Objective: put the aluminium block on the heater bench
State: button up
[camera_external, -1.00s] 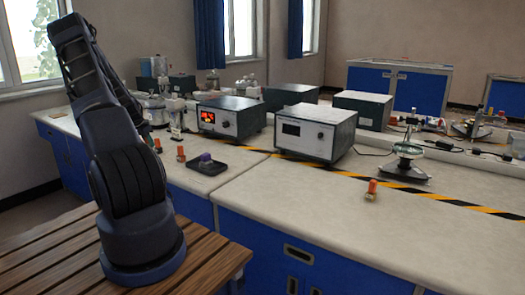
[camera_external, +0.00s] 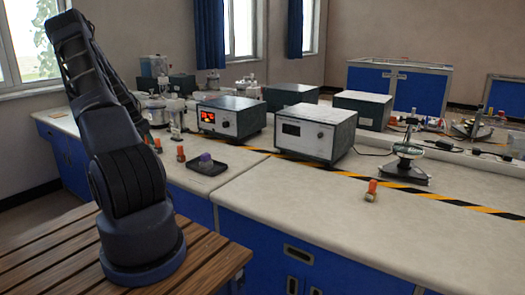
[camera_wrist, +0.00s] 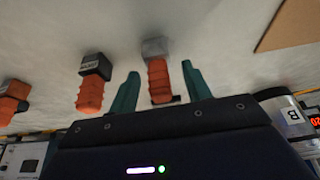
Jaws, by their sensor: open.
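In the wrist view my gripper (camera_wrist: 160,69) is open, with one teal finger on each side of an orange handle (camera_wrist: 158,80). The handle joins a plain grey block (camera_wrist: 155,47), which looks like the aluminium one; its label does not show. In the external view my gripper is hidden behind my arm. I cannot tell which surface is the heater bench.
Another orange-handled piece (camera_wrist: 14,98) is at the wrist view's left edge. A tan flat panel (camera_wrist: 290,25) is at upper right. In the external view a box with a red display (camera_external: 230,117), a black tray (camera_external: 222,167) and an orange-topped piece (camera_external: 371,190) stand on the worktop.

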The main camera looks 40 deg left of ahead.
jog(key=v, duration=1)
jog(key=shift+r, duration=0.2)
jog(key=w+d+r+m+g, duration=0.1)
jog(key=w+d+r, duration=0.4)
jog(key=d, duration=0.5)
jog(key=w+d+r+g, duration=0.1)
jog(key=w+d+r, duration=0.2)
jog(key=d+r, duration=0.65)
jog(key=s+d+r+y, duration=0.1)
jog(key=d+r, duration=0.3)
jog(key=d, duration=0.7)
jog(key=s+d+r, duration=0.1)
jog(key=d+r, duration=0.3)
jog(key=d, duration=0.7)
jog(key=s+d+r, duration=0.3)
jog(key=s+d, duration=0.2)
jog(key=d, duration=0.3)
jog(key=s+d+r, duration=0.3)
jog(key=s+d, duration=0.1)
jog(key=d, duration=0.4)
jog(key=s+d+t, duration=0.1)
jog(key=s+d, duration=0.4)
jog(key=s, duration=0.3)
jog(key=s+d+f+n+t+h, duration=0.1)
jog(key=s+d, duration=0.5)
jog(key=s, duration=0.3)
jog(key=shift+f, duration=0.25)
